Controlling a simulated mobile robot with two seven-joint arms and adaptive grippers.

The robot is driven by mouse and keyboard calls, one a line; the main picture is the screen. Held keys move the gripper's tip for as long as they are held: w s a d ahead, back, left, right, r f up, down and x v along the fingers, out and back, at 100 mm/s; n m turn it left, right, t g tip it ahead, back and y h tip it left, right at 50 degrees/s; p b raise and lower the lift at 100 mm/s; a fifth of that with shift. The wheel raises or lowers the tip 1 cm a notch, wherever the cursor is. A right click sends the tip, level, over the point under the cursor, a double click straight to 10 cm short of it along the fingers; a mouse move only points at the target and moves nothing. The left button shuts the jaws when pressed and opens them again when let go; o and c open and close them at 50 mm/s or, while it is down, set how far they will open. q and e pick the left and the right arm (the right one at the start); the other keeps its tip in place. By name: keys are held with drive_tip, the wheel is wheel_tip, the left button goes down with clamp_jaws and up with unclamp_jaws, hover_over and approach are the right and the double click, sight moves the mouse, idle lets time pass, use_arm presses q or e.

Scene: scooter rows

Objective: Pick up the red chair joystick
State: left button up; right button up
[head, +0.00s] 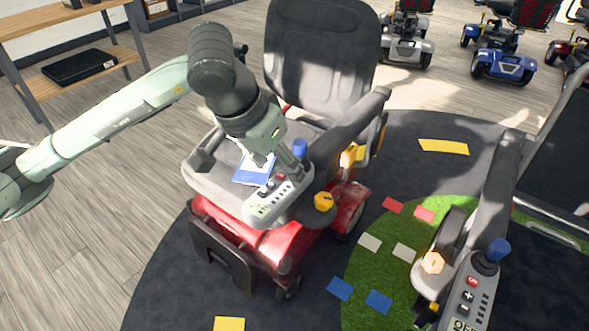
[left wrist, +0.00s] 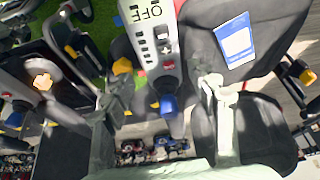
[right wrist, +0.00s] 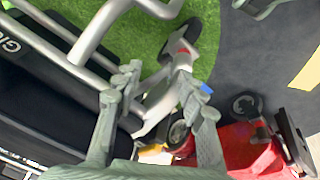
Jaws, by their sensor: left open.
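The red chair (head: 255,240) has a dark padded seat and a grey control panel (head: 282,198) on its armrest. The joystick (head: 300,148) is a blue knob at the far end of that panel. It also shows in the left wrist view (left wrist: 168,104), upside down, between the fingers but apart from both. My left gripper (head: 277,161) is open and empty, low over the panel beside the joystick, and partly hides it in the head view. My right gripper (right wrist: 160,82) is open and empty in the right wrist view; it is out of the head view.
A second chair (head: 545,230) with its own blue joystick (head: 497,249) stands at the right. A blue-and-white card (head: 252,172) lies on the red chair's seat. Yellow knobs (head: 324,202) flank the panel. Scooters (head: 500,55) stand at the back, a shelf (head: 75,65) at upper left.

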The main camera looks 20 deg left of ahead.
sight(284, 181)
use_arm(q)
drive_tip(key=shift+w+f, duration=0.25)
drive_tip(key=shift+f, duration=0.1)
drive_tip(key=shift+d+f, duration=0.1)
drive_tip(key=shift+f, duration=0.25)
drive_tip(key=p+x, duration=0.1)
drive_tip(key=x, duration=0.4)
drive_tip(key=shift+s+f, duration=0.1)
drive_tip(key=shift+f, duration=0.45)
use_arm(e)
drive_tip(key=shift+s+a+f, duration=0.1)
drive_tip(key=shift+s+f, duration=0.2)
drive_tip(key=shift+f, duration=0.3)
drive_tip(key=shift+s+f, duration=0.25)
drive_tip(key=shift+f, duration=0.3)
use_arm(q)
drive_tip(key=shift+c, duration=0.3)
drive_tip(key=shift+w+r, duration=0.1)
drive_tip(key=shift+w, duration=0.1)
clamp_jaws()
